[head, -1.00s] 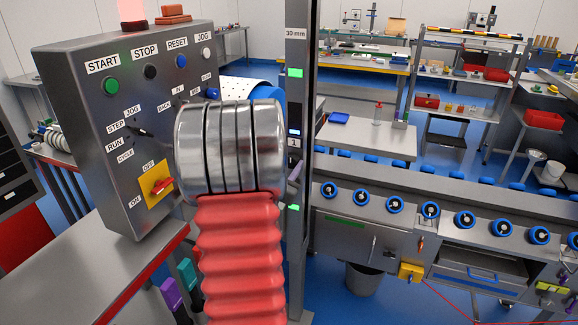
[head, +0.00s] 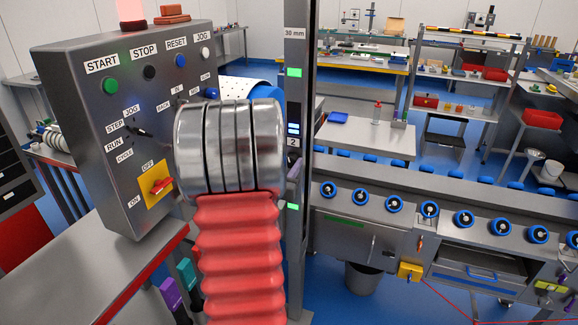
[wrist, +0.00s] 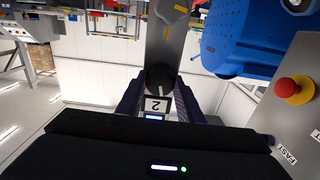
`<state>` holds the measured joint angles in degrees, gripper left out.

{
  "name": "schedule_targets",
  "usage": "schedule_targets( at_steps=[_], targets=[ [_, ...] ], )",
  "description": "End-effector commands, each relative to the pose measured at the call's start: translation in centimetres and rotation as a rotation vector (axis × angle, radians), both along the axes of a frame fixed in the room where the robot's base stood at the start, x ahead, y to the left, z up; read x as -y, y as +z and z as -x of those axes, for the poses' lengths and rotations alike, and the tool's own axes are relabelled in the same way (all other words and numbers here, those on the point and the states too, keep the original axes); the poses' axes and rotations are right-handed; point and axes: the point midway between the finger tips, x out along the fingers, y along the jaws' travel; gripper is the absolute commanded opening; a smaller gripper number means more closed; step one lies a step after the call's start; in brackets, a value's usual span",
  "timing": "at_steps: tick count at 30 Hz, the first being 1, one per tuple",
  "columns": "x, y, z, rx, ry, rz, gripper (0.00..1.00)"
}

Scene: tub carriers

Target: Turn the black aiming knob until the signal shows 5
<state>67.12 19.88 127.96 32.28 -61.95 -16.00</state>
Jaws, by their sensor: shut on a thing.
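The black aiming knob (wrist: 160,76) sits on a grey upright post in the wrist view, with a pale pointer line on it. My gripper (wrist: 160,88) has a dark finger on each side of the knob and is shut on it. The signal plate (wrist: 156,105) beside the knob reads 2, upside down in this view. In the head view the signal display (head: 293,129) on the post (head: 298,60) has lit bars above the number 2. My arm hides the knob and gripper in the head view.
A control box (head: 110,120) with buttons stands at the left. A blue housing (wrist: 250,38) and a red mushroom button (wrist: 293,88) lie right of the post in the wrist view.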

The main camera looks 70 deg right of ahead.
Motion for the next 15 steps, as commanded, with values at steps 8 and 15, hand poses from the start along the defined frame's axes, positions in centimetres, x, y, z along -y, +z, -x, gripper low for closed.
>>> schedule_targets(
  at_steps=[8,15],
  targets=[
    [0.12,0.09,-0.13,-0.241,0.001,-0.020,0.11],
    [0.14,0.09,-0.19,-0.429,0.002,-0.037,0.11]
  ],
)
